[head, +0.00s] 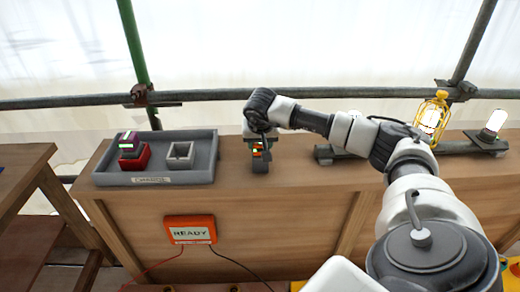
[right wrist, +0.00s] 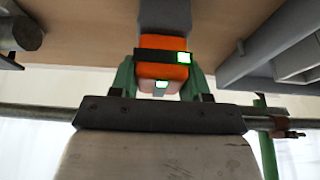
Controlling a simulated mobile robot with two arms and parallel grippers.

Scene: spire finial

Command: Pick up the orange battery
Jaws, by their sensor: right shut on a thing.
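The orange battery (right wrist: 162,71) has a black band and small lit white-green windows. It sits between the fingers of my right gripper (right wrist: 160,84), which is shut on it, in the right wrist view. In the head view my right gripper (head: 260,160) is over the wooden bench, just right of the grey tray, and mostly hides the battery (head: 257,149). A grey piece (right wrist: 165,15) shows at the battery's far end in the wrist view; I cannot tell whether they touch. My left gripper is not in view.
The grey charging tray (head: 197,172) holds a purple battery (head: 128,141) in a red socket (head: 135,160) and an empty grey socket (head: 180,155). A yellow caged lamp (head: 430,117) and dark rail stand at right.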

